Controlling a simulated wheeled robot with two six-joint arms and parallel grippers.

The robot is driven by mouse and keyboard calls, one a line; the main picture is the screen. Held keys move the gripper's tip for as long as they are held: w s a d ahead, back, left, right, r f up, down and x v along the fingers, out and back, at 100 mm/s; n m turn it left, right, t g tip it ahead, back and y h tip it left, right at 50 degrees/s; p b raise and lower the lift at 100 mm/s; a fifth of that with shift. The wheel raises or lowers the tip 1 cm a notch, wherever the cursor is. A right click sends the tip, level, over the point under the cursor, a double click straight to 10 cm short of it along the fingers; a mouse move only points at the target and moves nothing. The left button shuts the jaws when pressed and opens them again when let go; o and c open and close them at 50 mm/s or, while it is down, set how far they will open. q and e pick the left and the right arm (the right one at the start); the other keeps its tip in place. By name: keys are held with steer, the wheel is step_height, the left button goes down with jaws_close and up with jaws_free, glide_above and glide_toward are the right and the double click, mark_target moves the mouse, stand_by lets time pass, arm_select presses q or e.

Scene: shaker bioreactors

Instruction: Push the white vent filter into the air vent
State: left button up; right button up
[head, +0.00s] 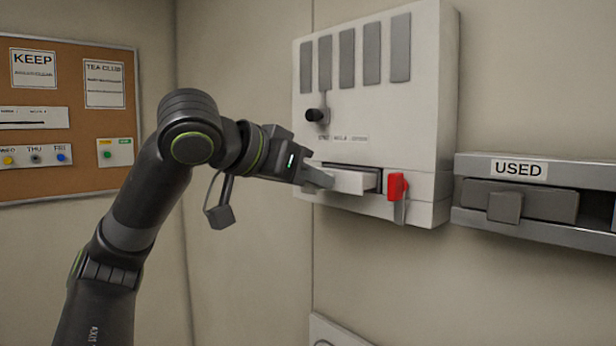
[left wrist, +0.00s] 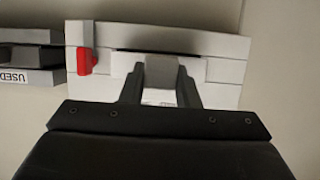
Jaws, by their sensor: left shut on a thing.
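The air vent (head: 425,120) is a pale box on the wall with grey slats and a low slot. The white vent filter (head: 352,182) sits partly in that slot, with its front end sticking out. My left gripper (head: 318,178) is shut on the filter's front end. In the left wrist view, the fingers of my left gripper (left wrist: 160,88) are on either side of a grey grip piece (left wrist: 161,72) at the slot. How deep the filter sits inside is hidden. My right gripper is not in view.
A red latch (head: 397,187) is beside the slot on the right. A grey holder labelled USED (head: 520,169) is on the wall farther right. A cork board (head: 70,75) hangs at the left.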

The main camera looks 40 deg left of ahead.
mark_target(327, 173)
arm_select(q)
steer(key=shift+w+d+p, duration=0.2)
steer(key=shift+w+p, duration=1.75)
steer(key=shift+w, duration=0.05)
stand_by(1.7)
steer(key=o, duration=1.1)
steer(key=shift+c, duration=0.2)
steer(key=shift+s+r+b, duration=0.1)
steer(key=shift+s+b, duration=0.15)
steer(key=shift+b, duration=0.05)
steer(key=b+v, duration=0.3)
steer(key=v, duration=1.4)
steer(key=shift+w, duration=0.2)
